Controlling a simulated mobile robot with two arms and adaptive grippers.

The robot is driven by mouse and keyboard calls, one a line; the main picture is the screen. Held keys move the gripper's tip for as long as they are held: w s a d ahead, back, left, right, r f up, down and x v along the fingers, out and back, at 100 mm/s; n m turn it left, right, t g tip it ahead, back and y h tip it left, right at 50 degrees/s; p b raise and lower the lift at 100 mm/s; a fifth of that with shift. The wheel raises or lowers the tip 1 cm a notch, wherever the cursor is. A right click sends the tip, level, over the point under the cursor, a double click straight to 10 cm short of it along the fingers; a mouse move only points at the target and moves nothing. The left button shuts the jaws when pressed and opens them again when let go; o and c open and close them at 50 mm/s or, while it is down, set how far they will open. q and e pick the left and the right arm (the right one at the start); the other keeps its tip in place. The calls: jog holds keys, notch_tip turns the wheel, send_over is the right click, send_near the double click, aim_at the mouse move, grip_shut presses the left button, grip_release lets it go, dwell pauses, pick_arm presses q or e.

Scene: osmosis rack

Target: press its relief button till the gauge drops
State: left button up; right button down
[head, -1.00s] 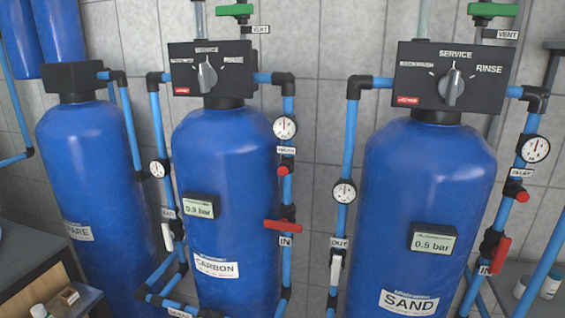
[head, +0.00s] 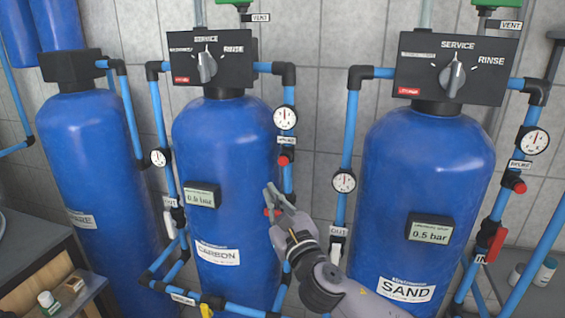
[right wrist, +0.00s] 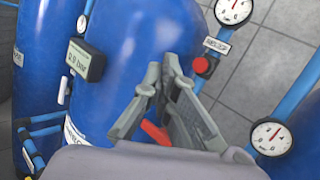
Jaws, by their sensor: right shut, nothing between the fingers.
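The carbon tank (head: 225,145) is blue, with a pressure gauge (head: 285,118) on its right-hand pipe. A red relief button (head: 284,160) sits on that pipe below the gauge; the button also shows in the right wrist view (right wrist: 202,65). My right gripper (head: 271,192) is shut and empty, in front of the carbon tank, below and left of the button in the picture and apart from it. In the right wrist view its fingertips (right wrist: 162,65) point up, left of the button. The sand tank (head: 415,190) has its own gauge (head: 535,140) and red button (head: 519,187). My left gripper is not in view.
The carbon inlet's red handle (right wrist: 155,132) is partly hidden behind my fingers. The sand tank's left pipe, with a gauge (head: 344,181), stands right of my gripper. Small displays read 0.9 bar (head: 202,196) on carbon and 0.5 bar (head: 429,229) on sand.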

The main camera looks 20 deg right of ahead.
aim_at(282, 164)
jog(key=r+n, duration=0.2)
jog(key=n+y, duration=0.1)
jog(key=n, duration=0.1)
jog(key=shift+w+a+r+t, duration=0.25)
jog(key=shift+w+r+t, duration=0.15)
jog(key=w+d+b, duration=0.3)
jog(key=w+d, duration=0.2)
jog(key=w, duration=0.2)
jog(key=shift+w, duration=0.15)
dwell(1.3)
jog(key=shift+w+d, duration=0.25)
jog(key=shift+w, duration=0.1)
jog(key=shift+w+d, duration=0.3)
jog(key=shift+w, duration=0.1)
dwell(1.6)
